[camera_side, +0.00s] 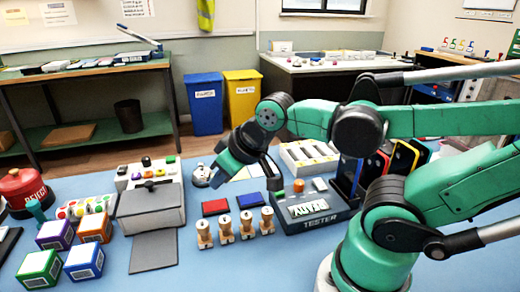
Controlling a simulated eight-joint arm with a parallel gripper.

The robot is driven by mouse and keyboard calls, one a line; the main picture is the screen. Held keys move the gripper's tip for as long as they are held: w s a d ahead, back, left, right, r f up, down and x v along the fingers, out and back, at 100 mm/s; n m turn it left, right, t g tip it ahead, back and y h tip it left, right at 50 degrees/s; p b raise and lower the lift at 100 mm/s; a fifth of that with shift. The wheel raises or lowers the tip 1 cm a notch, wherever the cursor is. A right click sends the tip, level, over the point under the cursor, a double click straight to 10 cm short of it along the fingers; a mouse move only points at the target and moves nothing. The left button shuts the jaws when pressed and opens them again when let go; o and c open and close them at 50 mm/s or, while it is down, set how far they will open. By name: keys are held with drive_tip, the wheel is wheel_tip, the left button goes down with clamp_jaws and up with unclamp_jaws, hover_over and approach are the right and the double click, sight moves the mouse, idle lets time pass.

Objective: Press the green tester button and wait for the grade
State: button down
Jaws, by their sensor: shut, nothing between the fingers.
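The tester (318,222) is a dark box with "TESTER" on its front edge, standing right of centre on the blue table. Its light display (308,209) shows dark slanted text that looks like "READY". An orange knob (298,185) and a pale block show behind the display. I cannot make out a green button on the tester; it may be hidden or too small to tell. My gripper (222,178) is shut and empty, tilted down, left of the tester and above the table behind the red and blue pads. It looks apart from the tester.
Wooden pegs (246,225) stand in front of the red pad (215,207) and blue pad (250,200). Several phones (402,157) stand in a rack behind the tester. A grey box (150,210), coloured cubes (85,260) and a red canister (24,190) fill the left. The front middle is clear.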

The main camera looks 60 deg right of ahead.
drive_tip(key=s+d+m, duration=0.2)
drive_tip(key=d+m, duration=0.3)
drive_tip(key=d, duration=0.2)
drive_tip(key=s+d+r+m+h, duration=0.1)
drive_tip(key=s+d+m, duration=0.2)
drive_tip(key=d+m, duration=0.2)
drive_tip(key=shift+d+m, duration=0.4)
drive_tip(key=shift+d, duration=0.65)
drive_tip(key=shift+f, duration=4.35)
drive_tip(key=shift+f, duration=0.15)
drive_tip(key=shift+f, duration=0.3)
drive_tip(key=shift+r, duration=0.1)
drive_tip(key=shift+r, duration=0.35)
